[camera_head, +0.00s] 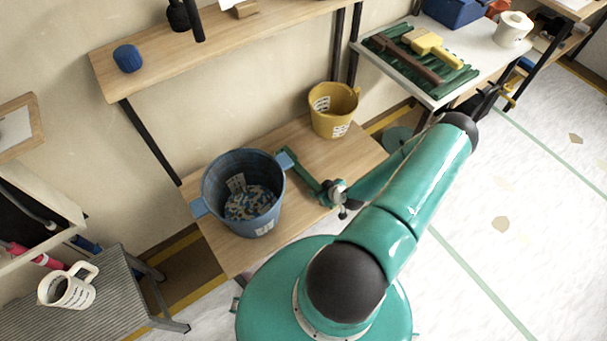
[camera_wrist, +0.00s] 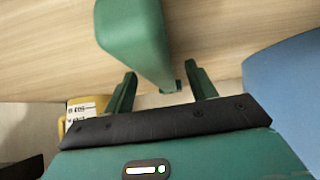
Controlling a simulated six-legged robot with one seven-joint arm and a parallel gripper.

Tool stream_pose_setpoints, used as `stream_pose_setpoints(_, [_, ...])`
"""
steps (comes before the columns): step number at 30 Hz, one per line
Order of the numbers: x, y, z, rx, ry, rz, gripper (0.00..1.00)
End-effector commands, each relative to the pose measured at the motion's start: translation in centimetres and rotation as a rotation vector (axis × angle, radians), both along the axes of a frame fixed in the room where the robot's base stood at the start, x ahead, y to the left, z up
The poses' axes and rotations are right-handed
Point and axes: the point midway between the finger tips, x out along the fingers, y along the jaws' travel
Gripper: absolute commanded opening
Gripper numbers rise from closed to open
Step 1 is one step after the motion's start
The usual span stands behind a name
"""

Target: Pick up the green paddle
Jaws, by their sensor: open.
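A green paddle (camera_head: 304,172) shows as a narrow green strip on the wooden bench (camera_head: 350,150), just right of the blue bucket (camera_head: 211,185). In the wrist view the paddle (camera_wrist: 137,35) is a large green piece at the upper middle, narrowing toward my fingers. My gripper (camera_head: 326,191) is at the strip's near right end. In the wrist view my gripper (camera_wrist: 160,72) is open, its two green fingers on either side of the paddle's narrow lower end. I cannot tell whether they touch it. The paddle's full outline is not clear.
A yellow bucket (camera_head: 332,112) stands behind, near the wall. A shelf (camera_head: 225,40) with a blue object (camera_head: 128,58) is above. A white table (camera_head: 470,75) at upper right holds a green tray and brushes. A mug (camera_head: 68,288) stands on a grey step at lower left.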

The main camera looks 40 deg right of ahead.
Motion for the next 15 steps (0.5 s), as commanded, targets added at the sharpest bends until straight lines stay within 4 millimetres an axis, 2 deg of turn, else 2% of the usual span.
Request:
stream_pose_setpoints(5, [0.02,-0.01,-0.02,0.0,0.0,0.0,0.56])
stream_pose_setpoints(8, [0.01,-0.01,-0.01,0.0,0.0,0.0,0.41])
stream_pose_setpoints(13, [0.01,-0.01,-0.01,0.0,0.0,0.0,0.08])
stream_pose_setpoints(15, [0.02,-0.01,0.02,0.0,-0.001,0.0,0.08])
